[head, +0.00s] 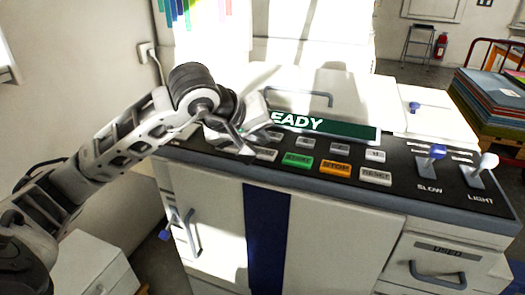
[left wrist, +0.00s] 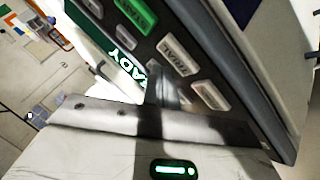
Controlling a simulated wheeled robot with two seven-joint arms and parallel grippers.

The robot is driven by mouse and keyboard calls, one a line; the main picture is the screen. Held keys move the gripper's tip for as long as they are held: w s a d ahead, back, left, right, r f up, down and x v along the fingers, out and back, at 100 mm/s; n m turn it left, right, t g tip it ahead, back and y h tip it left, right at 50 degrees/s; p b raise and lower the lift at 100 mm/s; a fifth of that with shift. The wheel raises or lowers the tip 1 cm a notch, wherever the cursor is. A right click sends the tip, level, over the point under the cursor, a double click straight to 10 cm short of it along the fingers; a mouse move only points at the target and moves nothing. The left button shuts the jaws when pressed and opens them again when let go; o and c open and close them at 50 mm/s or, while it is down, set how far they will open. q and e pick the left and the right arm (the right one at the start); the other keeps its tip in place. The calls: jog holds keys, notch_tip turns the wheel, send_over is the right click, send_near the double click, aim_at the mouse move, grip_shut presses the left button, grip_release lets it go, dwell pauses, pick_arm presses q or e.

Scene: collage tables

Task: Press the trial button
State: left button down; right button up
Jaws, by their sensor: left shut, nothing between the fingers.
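The control panel (head: 400,185) is black with rows of pale buttons around a green display that reads "EADY" in the head view. The trial button (left wrist: 178,57) is pale, with its lettering readable in the left wrist view, beside the green button. In the head view the pale button (head: 267,155) left of the green one matches its place; its label is unreadable there. My left gripper (head: 246,148) is shut and empty, pointing down over the panel's left part, close to this button. It also shows in the left wrist view (left wrist: 163,92). Contact cannot be told. My right gripper is out of view.
The green start button (head: 298,160), orange stop button (head: 335,168) and reset button (head: 376,177) sit to the right in the same row. A blue-knobbed lever (head: 438,152) and a white-knobbed lever (head: 488,161) stand at the panel's right end.

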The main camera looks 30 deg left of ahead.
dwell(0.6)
pick_arm(q)
jog(key=shift+f+b, duration=0.45)
jog(key=shift+b, duration=0.15)
jog(key=shift+f+b, duration=0.4)
jog(key=shift+b, duration=0.1)
dwell(0.6)
dwell(0.4)
jog(key=shift+r+p, duration=0.35)
jog(key=shift+r, duration=0.5)
